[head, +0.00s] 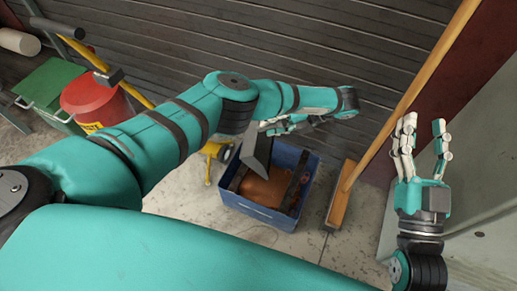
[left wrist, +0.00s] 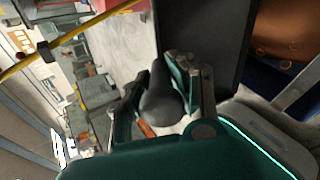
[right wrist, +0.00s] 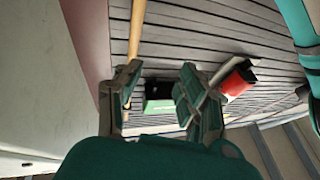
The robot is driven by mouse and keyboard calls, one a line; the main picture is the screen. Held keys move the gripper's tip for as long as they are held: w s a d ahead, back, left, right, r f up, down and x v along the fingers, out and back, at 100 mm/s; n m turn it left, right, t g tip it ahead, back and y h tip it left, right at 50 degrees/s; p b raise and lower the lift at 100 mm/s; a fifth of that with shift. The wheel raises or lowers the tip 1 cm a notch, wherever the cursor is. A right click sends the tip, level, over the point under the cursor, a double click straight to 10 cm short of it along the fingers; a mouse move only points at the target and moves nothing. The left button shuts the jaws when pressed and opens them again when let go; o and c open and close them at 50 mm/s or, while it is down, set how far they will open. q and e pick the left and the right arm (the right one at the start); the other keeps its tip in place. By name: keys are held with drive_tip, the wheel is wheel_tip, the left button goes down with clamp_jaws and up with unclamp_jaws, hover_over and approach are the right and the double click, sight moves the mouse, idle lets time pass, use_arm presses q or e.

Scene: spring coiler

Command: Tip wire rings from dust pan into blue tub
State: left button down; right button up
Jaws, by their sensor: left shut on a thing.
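The dark grey dust pan (head: 257,150) is steeply tilted above the blue tub (head: 262,212), at its back left in the head view. My left gripper (head: 285,124) is shut on the pan's dark handle (left wrist: 160,103); in the left wrist view the pan's flat plate (left wrist: 205,35) extends beyond the fingers. The tub holds a large copper-brown thing (head: 262,188) and dark pieces; the copper-brown thing also shows in the left wrist view (left wrist: 285,30). I cannot make out wire rings on the pan. My right gripper (head: 423,150) is open and empty, right of the tub.
A broom (head: 340,195) leans on the slatted wall just right of the tub. A yellow-legged wheeled thing (head: 212,150) stands behind it at left. A red bin (head: 92,102) and green box (head: 48,88) are further left. Concrete floor is clear left of the tub.

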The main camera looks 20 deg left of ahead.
use_arm(q)
drive_tip(key=shift+r+p, duration=0.6)
drive_tip(key=shift+r, duration=0.2)
drive_tip(key=shift+r+p, duration=0.45)
use_arm(e)
wheel_tip(320, 180, down, 9)
drive_tip(key=d+g+h, duration=0.1)
drive_tip(key=g+h, duration=0.1)
drive_tip(key=g, duration=0.3)
drive_tip(key=shift+w+g, duration=0.35)
drive_tip(key=shift+g, duration=0.05)
drive_tip(key=shift+d+f, duration=0.1)
use_arm(q)
drive_tip(key=shift+w+r, duration=0.15)
